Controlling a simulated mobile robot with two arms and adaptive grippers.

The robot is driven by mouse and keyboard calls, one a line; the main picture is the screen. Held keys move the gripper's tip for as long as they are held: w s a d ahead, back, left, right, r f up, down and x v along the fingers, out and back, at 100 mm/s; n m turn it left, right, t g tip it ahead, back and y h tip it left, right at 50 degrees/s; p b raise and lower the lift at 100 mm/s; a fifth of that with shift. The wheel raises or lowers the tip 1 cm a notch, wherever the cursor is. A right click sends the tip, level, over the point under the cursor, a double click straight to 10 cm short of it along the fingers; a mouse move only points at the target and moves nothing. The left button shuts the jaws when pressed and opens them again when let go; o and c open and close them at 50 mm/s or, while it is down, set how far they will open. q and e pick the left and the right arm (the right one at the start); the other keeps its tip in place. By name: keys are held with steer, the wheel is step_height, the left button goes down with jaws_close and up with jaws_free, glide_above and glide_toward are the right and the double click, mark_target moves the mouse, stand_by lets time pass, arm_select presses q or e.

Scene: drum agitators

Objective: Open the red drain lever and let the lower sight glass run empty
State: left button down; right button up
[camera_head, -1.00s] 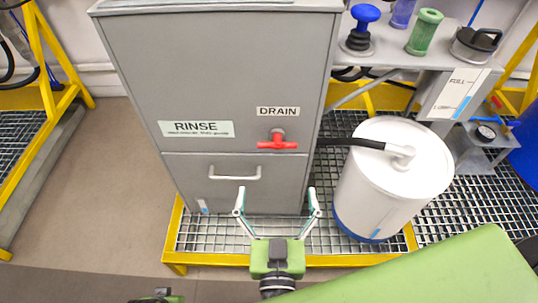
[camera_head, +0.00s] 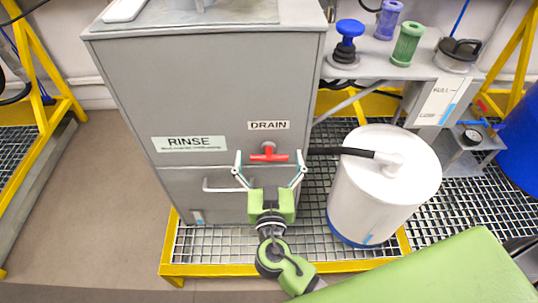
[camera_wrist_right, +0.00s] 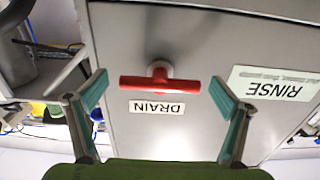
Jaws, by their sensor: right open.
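The red drain lever (camera_head: 269,154) is a T-shaped handle on the front of the grey cabinet, under the DRAIN label (camera_head: 268,125). Its crossbar lies level. My right gripper (camera_head: 270,162) is open in front of it, with one finger on each side. The right wrist view also shows the lever (camera_wrist_right: 160,83) between the spread fingers, apart from both. A small blue-marked strip (camera_head: 197,217) shows low on the cabinet and another (camera_head: 368,239) low on the white drum. I cannot tell which is the lower sight glass. My left gripper is out of view.
The white drum (camera_head: 352,205) stands right of the cabinet (camera_head: 125,90), with a black hose (camera_head: 340,152) from its lid toward the cabinet. A cabinet handle (camera_head: 215,188) sits below the lever. Yellow-framed grating (camera_head: 240,268) lies underneath. Floor at left is clear.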

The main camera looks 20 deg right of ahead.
steer(key=c, duration=1.1)
